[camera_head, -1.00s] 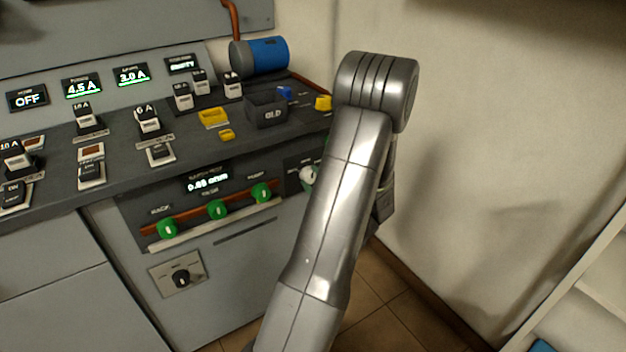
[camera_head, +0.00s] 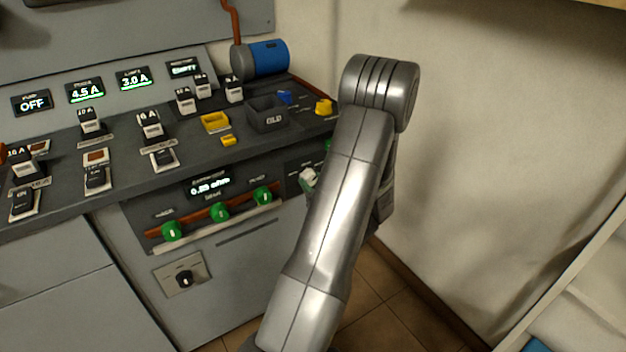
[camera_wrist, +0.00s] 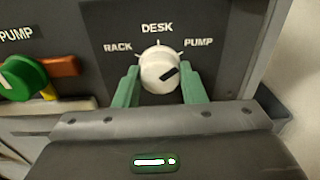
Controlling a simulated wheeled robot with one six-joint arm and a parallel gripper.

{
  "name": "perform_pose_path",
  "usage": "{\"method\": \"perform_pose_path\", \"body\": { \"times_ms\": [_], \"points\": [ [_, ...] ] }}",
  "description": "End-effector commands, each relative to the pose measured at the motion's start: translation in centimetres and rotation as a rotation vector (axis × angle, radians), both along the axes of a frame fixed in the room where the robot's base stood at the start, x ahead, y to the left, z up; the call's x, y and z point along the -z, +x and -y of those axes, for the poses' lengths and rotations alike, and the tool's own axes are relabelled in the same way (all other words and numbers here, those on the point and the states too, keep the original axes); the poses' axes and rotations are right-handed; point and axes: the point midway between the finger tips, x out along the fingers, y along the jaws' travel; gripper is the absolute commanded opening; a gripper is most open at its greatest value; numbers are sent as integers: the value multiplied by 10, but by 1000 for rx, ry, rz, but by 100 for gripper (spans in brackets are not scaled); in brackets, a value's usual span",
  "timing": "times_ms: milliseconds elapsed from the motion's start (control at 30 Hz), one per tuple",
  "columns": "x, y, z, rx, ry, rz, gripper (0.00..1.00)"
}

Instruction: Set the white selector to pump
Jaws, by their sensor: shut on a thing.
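The white selector (camera_wrist: 158,66) is a round knob on a dark panel, with RACK, DESK and PUMP printed around it from left to right. Its dark pointer mark slants to the upper right, toward the PUMP side. My gripper (camera_wrist: 161,88) has its two green fingers on either side of the knob and is shut on it. In the head view the selector (camera_head: 308,177) shows as a small white shape at the left edge of my arm, which hides much of its panel and most of my gripper.
A green knob (camera_wrist: 22,78) sits left of the selector by another PUMP label. In the head view several green knobs line a brown bar, with a black rotary switch (camera_head: 184,279) below. The desk above holds a dark bin (camera_head: 267,113) and small blocks. A wall stands at right.

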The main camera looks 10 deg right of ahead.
Motion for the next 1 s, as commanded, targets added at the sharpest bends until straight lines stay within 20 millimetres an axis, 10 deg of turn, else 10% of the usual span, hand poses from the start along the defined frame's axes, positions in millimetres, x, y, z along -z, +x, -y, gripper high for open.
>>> {"method": "perform_pose_path", "body": {
  "times_ms": [800,833,1000],
  "points": [
    [1,0,0,0,113,-42,14],
    [1,0,0,0,113,-42,43],
    [0,0,0,0,111,-41,59]
  ]
}}
